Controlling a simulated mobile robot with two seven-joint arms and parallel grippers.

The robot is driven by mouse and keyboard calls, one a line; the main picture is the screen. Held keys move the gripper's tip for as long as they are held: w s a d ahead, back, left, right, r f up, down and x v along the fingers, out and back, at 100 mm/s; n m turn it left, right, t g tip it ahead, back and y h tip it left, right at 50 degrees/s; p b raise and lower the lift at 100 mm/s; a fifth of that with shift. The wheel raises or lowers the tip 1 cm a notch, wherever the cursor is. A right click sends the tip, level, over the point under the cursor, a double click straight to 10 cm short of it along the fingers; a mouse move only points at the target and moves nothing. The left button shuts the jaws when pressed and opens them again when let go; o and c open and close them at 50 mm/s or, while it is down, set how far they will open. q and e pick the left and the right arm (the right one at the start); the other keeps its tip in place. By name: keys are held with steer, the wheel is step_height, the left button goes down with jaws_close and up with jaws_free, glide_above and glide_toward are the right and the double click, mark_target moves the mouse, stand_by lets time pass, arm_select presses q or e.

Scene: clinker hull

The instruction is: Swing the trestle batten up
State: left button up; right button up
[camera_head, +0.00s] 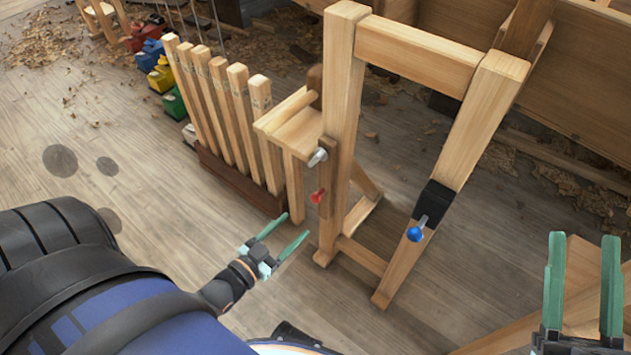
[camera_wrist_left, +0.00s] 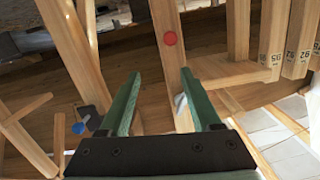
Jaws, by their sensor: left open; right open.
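The wooden trestle (camera_head: 343,130) stands upright in the middle of the head view, with two legs and a top crosspiece. Its left post carries a short darker wood piece (camera_head: 327,165) with a silver peg (camera_head: 317,157) and a red knob (camera_head: 317,196). A blue knob (camera_head: 415,234) sits by a black band on the right leg. I cannot tell which piece is the batten. My left gripper (camera_head: 296,224) is open and empty, below and left of the red knob. In the left wrist view the red knob (camera_wrist_left: 170,38) lies beyond the open fingers (camera_wrist_left: 160,74). My right gripper (camera_head: 584,240) is open at lower right.
A rack of upright numbered slats (camera_head: 230,120) stands left of the trestle, close to it. Coloured clamps or blocks (camera_head: 160,75) lie behind it. Hull planks (camera_head: 590,80) fill the upper right. Timber (camera_head: 580,290) lies behind my right gripper. The left floor is open.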

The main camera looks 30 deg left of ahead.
mark_target(313, 201)
arm_select(q)
step_height(313, 201, down, 4)
steer(key=a+t+b, duration=0.1)
steer(key=a+b, duration=0.1)
steer(key=b, duration=0.2)
steer(key=w+b, duration=0.1)
steer(key=w, duration=0.3)
steer(key=w+b, duration=0.1)
steer(key=w, duration=0.3)
steer(key=w+b, duration=0.2)
steer(key=w, duration=0.3)
steer(key=shift+d, duration=0.35)
arm_select(e)
steer(key=s+f+n+y, duration=0.2)
steer(key=s+a+f+n+y, duration=0.1)
steer(key=f+y, duration=0.1)
steer(key=shift+s+a+n, duration=0.1)
steer(key=shift+s+n, duration=0.25)
steer(key=shift+n, duration=0.05)
arm_select(q)
jaws_close()
